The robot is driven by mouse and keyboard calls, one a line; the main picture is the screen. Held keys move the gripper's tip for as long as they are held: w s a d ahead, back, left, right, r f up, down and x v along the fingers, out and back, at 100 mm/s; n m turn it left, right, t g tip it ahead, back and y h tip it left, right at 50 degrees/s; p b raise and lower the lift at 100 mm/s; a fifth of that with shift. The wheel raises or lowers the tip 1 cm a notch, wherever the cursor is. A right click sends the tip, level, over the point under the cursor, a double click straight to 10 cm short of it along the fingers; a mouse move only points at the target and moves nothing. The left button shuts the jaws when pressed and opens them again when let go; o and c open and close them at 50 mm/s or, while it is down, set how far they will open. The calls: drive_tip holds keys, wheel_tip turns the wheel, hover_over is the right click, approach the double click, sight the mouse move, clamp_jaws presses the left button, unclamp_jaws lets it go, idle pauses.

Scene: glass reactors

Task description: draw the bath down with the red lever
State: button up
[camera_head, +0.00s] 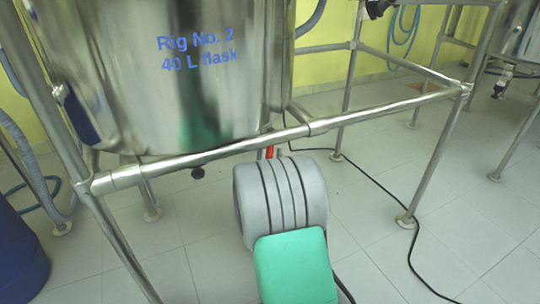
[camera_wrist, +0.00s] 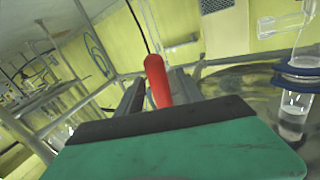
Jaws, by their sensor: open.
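The bath (camera_head: 120,80) is a shiny steel vessel marked "Rig No. 2 40 L flask", held in a tubular frame. A small red part, the lever (camera_head: 270,151), shows below the frame's front rail, just past my arm. In the wrist view the red lever (camera_wrist: 156,78) stands up, slightly tilted, between the two dark fingers of my gripper (camera_wrist: 160,92). My gripper is open, with a finger on each side of the lever. I cannot tell whether either finger touches it. The lever's lower end is hidden behind my green wrist, and my fingers are hidden in the head view.
The steel front rail (camera_head: 230,146) runs just above my arm. A blue drum (camera_head: 18,255) stands at the lower left. A black cable (camera_head: 385,190) lies across the tiled floor. Glassware with a blue clamp (camera_wrist: 297,75) shows at the wrist view's right. Floor at the right is mostly free.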

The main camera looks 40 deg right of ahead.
drive_tip(key=shift+c, duration=0.4)
clamp_jaws()
drive_tip(key=shift+s, duration=0.1)
idle(0.8)
